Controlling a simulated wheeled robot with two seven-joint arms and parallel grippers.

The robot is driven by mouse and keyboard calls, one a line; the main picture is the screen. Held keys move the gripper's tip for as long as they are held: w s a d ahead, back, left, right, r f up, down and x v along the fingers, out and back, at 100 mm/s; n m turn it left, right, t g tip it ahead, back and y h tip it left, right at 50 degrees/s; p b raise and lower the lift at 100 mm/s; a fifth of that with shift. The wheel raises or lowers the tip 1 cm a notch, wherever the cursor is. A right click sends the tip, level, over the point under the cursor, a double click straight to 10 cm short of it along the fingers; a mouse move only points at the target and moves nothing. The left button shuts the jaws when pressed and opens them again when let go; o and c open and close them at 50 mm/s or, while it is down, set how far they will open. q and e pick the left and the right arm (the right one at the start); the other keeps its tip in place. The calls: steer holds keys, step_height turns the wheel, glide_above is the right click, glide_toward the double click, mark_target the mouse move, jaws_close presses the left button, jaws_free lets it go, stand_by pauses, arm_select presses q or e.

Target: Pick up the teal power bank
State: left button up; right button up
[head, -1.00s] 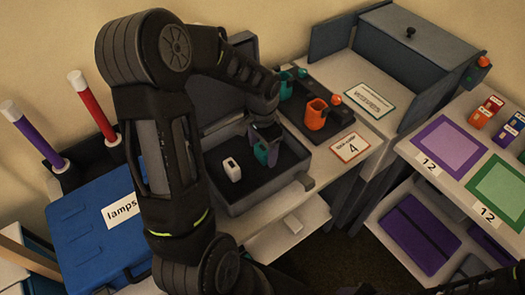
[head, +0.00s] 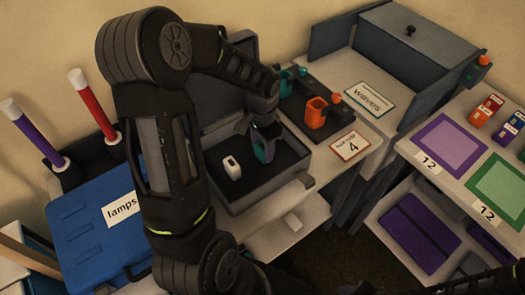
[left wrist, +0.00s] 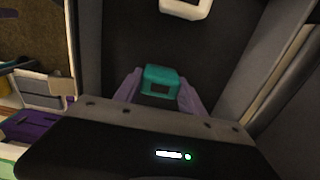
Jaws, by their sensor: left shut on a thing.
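The teal power bank (head: 260,153) is a small block with a dark window on its face, over the dark inside of the open grey case (head: 246,201). My left gripper (head: 266,145) reaches down into the case and is shut on it. In the left wrist view the power bank (left wrist: 161,80) sits between the two purple fingers. I cannot tell whether it still touches the case floor. A white power bank-like block (head: 232,167) lies in the case to the left, and it also shows in the left wrist view (left wrist: 186,8). My right gripper is not in view.
A dark rack (head: 335,118) with teal and orange holders stands right of the case, beside a card marked 4 (head: 350,146). A blue case labelled lamps (head: 85,235) is at left. Purple (head: 450,147) and green mats lie at right.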

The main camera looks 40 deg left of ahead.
mark_target(263, 146)
arm_select(q)
jaws_close()
steer(key=shift+r, duration=0.1)
step_height(263, 146, up, 10)
steer(key=shift+f+b, duration=0.1)
steer(key=shift+b, duration=0.55)
stand_by(0.5)
